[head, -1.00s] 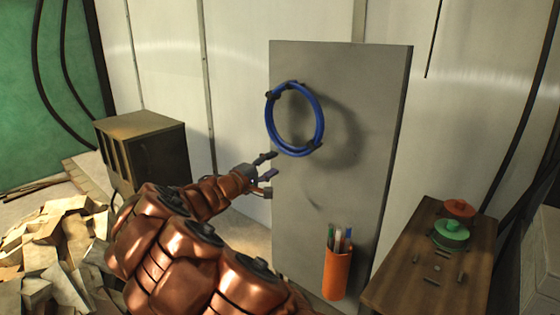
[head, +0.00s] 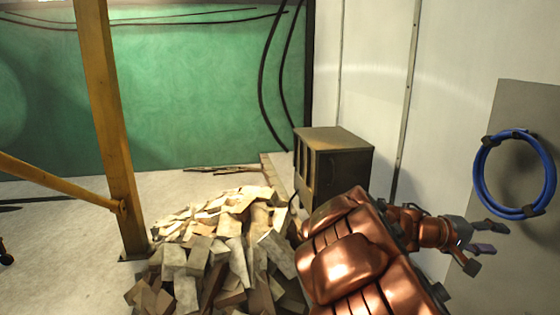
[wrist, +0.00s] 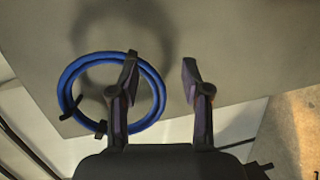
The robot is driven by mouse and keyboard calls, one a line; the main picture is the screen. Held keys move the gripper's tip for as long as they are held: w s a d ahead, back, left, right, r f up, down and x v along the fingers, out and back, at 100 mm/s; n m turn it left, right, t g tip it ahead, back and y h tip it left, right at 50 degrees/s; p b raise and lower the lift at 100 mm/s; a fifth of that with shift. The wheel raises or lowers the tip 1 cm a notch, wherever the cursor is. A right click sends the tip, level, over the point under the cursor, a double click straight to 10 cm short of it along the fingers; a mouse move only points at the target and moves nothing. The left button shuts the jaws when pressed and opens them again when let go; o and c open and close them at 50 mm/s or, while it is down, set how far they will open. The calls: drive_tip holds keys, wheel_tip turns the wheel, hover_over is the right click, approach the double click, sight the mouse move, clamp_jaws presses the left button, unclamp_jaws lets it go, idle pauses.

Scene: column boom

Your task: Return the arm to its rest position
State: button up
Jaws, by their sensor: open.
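My copper-coloured arm reaches in from the bottom right of the head view. My gripper (head: 488,240) is at its end, at the right, in front of the grey panel and below and left of the blue coil. In the wrist view my gripper (wrist: 160,82) has its two fingers apart with nothing between them. The blue coil (head: 478,180) hangs on the panel, held by dark clips. It also shows in the wrist view (wrist: 68,84), where the left finger overlaps it in the picture. I cannot tell whether they touch.
The grey panel (head: 505,105) stands at the right, cut off by the frame. A dark cabinet (head: 345,165) stands behind my arm. A heap of blocks (head: 225,250) lies on the floor to its left. A yellow post (head: 105,110) stands farther left, before a green wall (head: 200,90).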

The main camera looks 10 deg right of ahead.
drive_tip(key=s+a+f+m+g+y+p, duration=0.1)
drive_tip(key=s+a+f+m+g+y, duration=0.25)
drive_tip(key=s, duration=0.65)
drive_tip(key=s+a+f+n+t+y, duration=0.1)
drive_tip(key=s+a+y, duration=0.3)
drive_tip(key=a, duration=0.6)
drive_tip(key=s+a+f+n+t+y+p, duration=0.1)
drive_tip(key=s+a+f+n+y, duration=0.1)
drive_tip(key=s+a, duration=0.4)
drive_tip(key=s+a+f+n+t+y+p, duration=0.1)
drive_tip(key=s+a+f+y, duration=0.3)
drive_tip(key=a, duration=1)
drive_tip(key=shift+s+a+n+y, duration=0.25)
drive_tip(key=shift+s+n+y, duration=0.3)
drive_tip(key=shift+n+y, duration=0.5)
